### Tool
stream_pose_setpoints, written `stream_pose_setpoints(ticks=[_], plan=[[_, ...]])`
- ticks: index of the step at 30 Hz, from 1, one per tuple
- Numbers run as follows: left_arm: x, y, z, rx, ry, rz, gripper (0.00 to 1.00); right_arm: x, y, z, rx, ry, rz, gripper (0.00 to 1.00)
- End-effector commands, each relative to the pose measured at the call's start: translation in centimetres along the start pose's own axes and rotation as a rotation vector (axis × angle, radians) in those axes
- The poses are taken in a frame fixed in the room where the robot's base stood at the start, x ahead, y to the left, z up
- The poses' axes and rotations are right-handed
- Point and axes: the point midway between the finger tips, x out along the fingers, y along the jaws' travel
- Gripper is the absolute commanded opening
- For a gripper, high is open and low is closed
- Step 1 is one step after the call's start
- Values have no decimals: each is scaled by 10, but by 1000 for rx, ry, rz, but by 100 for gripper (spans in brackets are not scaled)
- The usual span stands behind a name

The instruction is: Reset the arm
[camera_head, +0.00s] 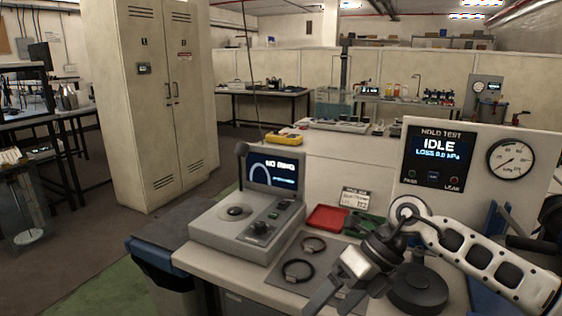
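My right arm comes in from the right edge, white with black joints. Its gripper (337,298) points down and to the left over the front of the bench. The two metal fingers look apart, with nothing seen between them; the tips are near the lower edge of the picture. My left gripper is not in view. A dark ring (298,270) and a reddish-brown ring (313,245) lie on a grey mat (279,272), left of the gripper and apart from it.
A grey tester (248,222) with a "NO RING" screen stands left of the mat. A red tray (327,218) and green items (358,226) lie behind. A hold-test panel (437,160) reads IDLE. A dark bin (165,265) stands at the bench's left; floor beyond is clear.

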Motion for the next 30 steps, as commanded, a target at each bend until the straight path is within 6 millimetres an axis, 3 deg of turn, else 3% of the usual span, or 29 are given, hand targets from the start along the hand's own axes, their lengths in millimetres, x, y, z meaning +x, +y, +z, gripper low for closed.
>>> stream_pose_setpoints(ticks=[1, 4, 7, 10, 13, 17, 21, 24, 27, 30], plan=[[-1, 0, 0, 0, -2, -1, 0, 22, 23, -2, 6, -29, 123, 89], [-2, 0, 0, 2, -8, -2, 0, 50, 80, 1, 71, -151, 445, 89], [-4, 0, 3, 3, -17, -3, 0, 53, 127, 8, 230, -309, 777, 89], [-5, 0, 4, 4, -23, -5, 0, 39, 144, 16, 469, -476, 1062, 89], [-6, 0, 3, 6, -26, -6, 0, 23, 128, 18, 783, -640, 1288, 89], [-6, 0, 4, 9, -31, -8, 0, 23, 72, 0, 1280, -832, 1471, 89], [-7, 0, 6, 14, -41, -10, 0, 54, 2, -61, 1881, -977, 1508, 89], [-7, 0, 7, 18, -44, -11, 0, 82, -27, -112, 2238, -1018, 1455, 89], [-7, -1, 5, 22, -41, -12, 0, 104, -38, -155, 2493, -1021, 1384, 89], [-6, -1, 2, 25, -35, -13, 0, 118, -42, -183, 2651, -1012, 1325, 89]])
